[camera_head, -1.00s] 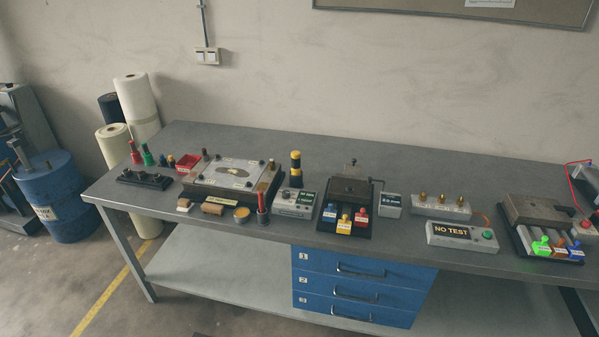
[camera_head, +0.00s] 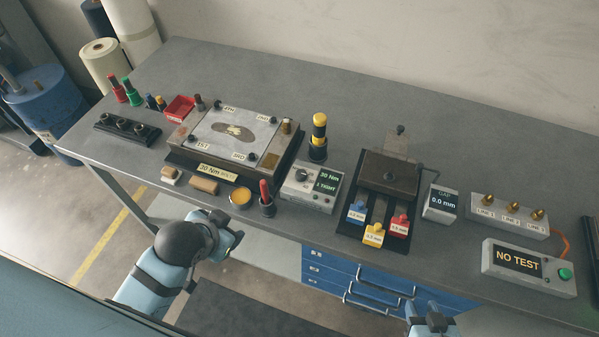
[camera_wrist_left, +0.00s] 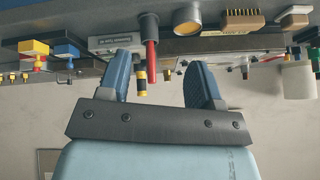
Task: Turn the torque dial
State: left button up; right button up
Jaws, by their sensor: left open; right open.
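The torque dial (camera_head: 303,174) is a dark round knob on a grey box (camera_head: 312,201) with a display reading 30 Nm. The box stands near the table's front edge, right of the clamped plate. In the left wrist view the box (camera_wrist_left: 112,42) shows upside down beyond the fingers; the dial itself cannot be made out there. My left gripper (camera_head: 232,240) is in front of the table edge, left of the box and apart from it. Its jaws (camera_wrist_left: 158,68) are open and empty in the left wrist view. My right gripper (camera_head: 432,316) is open at the bottom edge, in front of the drawers.
A red-handled tool (camera_head: 266,197) in a black holder stands just left of the box. A yellow-and-black post (camera_head: 318,138) stands behind it. A vise-like fixture (camera_head: 388,176) with coloured tags is to the right. A round tin (camera_head: 240,198) and a brush (camera_head: 204,186) lie near the front edge.

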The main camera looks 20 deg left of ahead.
pick_arm(q)
jog(key=w+d+r+m+t, duration=0.2)
jog(key=w+r+m+t, duration=0.3)
jog(key=w+r, duration=0.25)
jog(key=w+d+r+m+t, duration=0.3)
jog(key=w+r+m+t, duration=0.1)
jog(key=w+r+t, duration=0.3)
jog(key=w+d+r+m+t+h, duration=0.2)
jog(key=w+d+r+m+h, duration=0.2)
jog(key=d+r+m+h, duration=0.55)
jog(key=d+f+m+g+h, duration=0.1)
jog(key=d+m+g+h, duration=0.65)
jog(key=m, duration=0.95)
jog(key=m+g+y, duration=1.3)
jog(key=m+y, duration=0.4)
jog(key=m, duration=0.5)
send_near(301, 173)
notch_tip(301, 173, down, 9)
jog(key=p, duration=0.2)
jog(key=shift+w+f+p, duration=0.15)
jog(key=shift+f+p, duration=0.1)
jog(key=shift+p, duration=0.15)
